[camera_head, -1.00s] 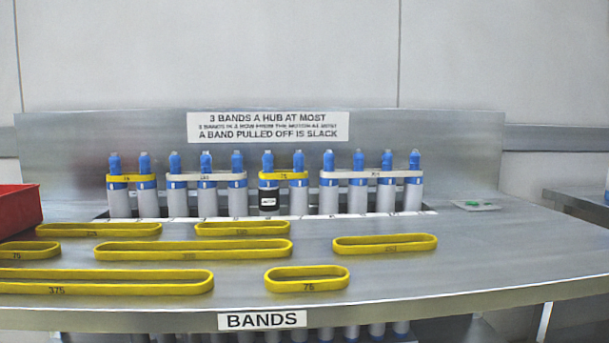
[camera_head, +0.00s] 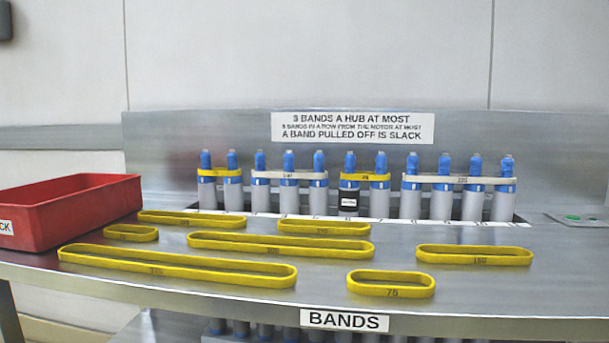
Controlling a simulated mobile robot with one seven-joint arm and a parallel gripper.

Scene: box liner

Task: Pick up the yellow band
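Several yellow bands lie loose on the steel table. A short band marked 75 (camera_head: 391,291) is at the front right, and a longer one (camera_head: 475,261) lies to its right and farther back. A long band (camera_head: 178,277) lies at the front left, with another long one (camera_head: 280,250) behind it. Smaller ones are a short band (camera_head: 131,238) at the left and two at the back, one left (camera_head: 192,223) and one right (camera_head: 324,233). Yellow bands also sit around hubs at the left (camera_head: 219,173) and the middle (camera_head: 364,177). My gripper is not in view.
A row of blue-topped grey hubs (camera_head: 318,195) stands at the back, some joined by white bands (camera_head: 289,175). A red bin (camera_head: 70,210) stands at the left end. A "BANDS" label (camera_head: 344,320) marks the front edge. A green button (camera_head: 573,217) is at the right.

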